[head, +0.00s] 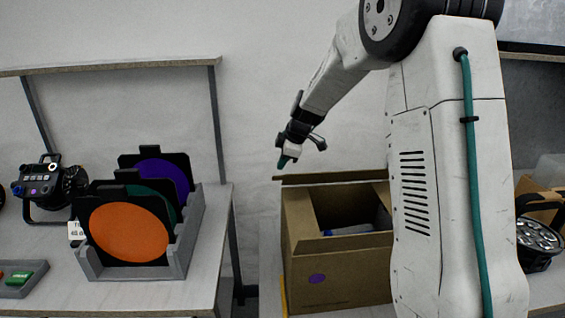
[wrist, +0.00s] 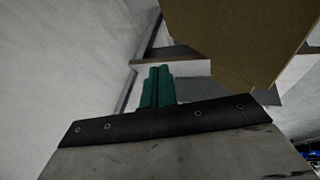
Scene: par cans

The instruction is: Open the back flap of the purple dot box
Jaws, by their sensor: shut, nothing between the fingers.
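The purple dot box (head: 341,272) is a brown cardboard box on the right-hand bench, with a purple dot (head: 317,278) on its front. My arm hides its right side. The back flap (head: 335,177) shows as a thin, nearly level strip along the far top edge. The front flap (head: 345,243) is folded outward, and the box mouth is partly open. My gripper (head: 285,162) is above the box's back left corner, just above the flap, with shut, empty fingers. In the wrist view its teal fingertips (wrist: 157,86) are together, beside a brown cardboard panel (wrist: 235,35).
Blue and white items (head: 348,230) lie inside the box. On the left bench, a grey rack (head: 188,235) holds coloured filter frames. A stage light (head: 50,188) stands behind it. A par can (head: 538,240) is at the far right. A gap separates the benches.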

